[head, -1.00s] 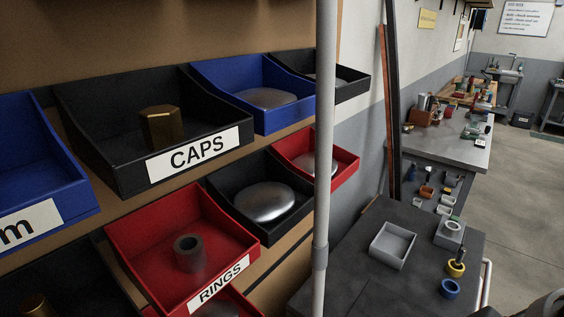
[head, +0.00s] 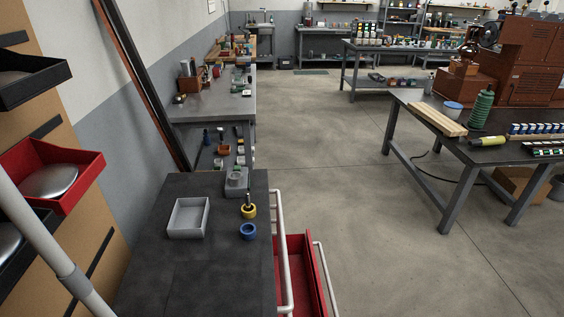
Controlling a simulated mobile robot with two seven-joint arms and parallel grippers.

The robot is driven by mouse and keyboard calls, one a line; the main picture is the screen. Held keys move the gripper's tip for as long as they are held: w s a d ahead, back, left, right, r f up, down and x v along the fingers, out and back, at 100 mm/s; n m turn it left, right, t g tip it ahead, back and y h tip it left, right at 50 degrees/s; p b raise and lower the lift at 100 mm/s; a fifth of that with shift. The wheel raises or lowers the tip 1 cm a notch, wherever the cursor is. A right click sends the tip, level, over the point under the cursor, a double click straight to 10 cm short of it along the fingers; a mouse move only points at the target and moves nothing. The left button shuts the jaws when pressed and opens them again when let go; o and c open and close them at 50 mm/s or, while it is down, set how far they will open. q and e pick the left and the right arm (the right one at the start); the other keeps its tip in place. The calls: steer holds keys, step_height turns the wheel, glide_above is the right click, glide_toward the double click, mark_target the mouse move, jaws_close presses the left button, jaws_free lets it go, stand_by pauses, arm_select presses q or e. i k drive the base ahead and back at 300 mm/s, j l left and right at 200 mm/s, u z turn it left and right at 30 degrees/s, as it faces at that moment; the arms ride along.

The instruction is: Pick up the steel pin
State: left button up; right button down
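No thing in view is clearly the steel pin. A small dark upright piece (head: 248,199) stands at a yellow ring (head: 248,212) on the dark cart top (head: 195,268); whether it is steel, or a pin, I cannot tell. A blue ring (head: 248,231) lies just in front of it. A grey block (head: 237,184) with a round part on top stands behind it. An open grey tray (head: 188,217) sits to the left and looks empty. Neither of my grippers is in view.
A grey post (head: 62,262) and wall bins, one red (head: 52,176), stand at the left. A red drawer (head: 296,262) juts out right of the cart. A workbench (head: 215,105) stands behind. Open floor (head: 345,190) lies between the cart and a dark table (head: 478,148).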

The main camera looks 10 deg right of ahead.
mark_target(248, 199)
steer(key=i+l+u, duration=1.2)
steer(key=l+u, duration=0.15)
steer(key=l, duration=0.15)
steer(key=i+l+u, duration=0.15)
steer(key=l+u, duration=0.4)
steer(key=l, duration=0.3)
steer(key=i+l+u, duration=0.1)
steer(key=l+u, duration=0.2)
steer(key=l, duration=0.15)
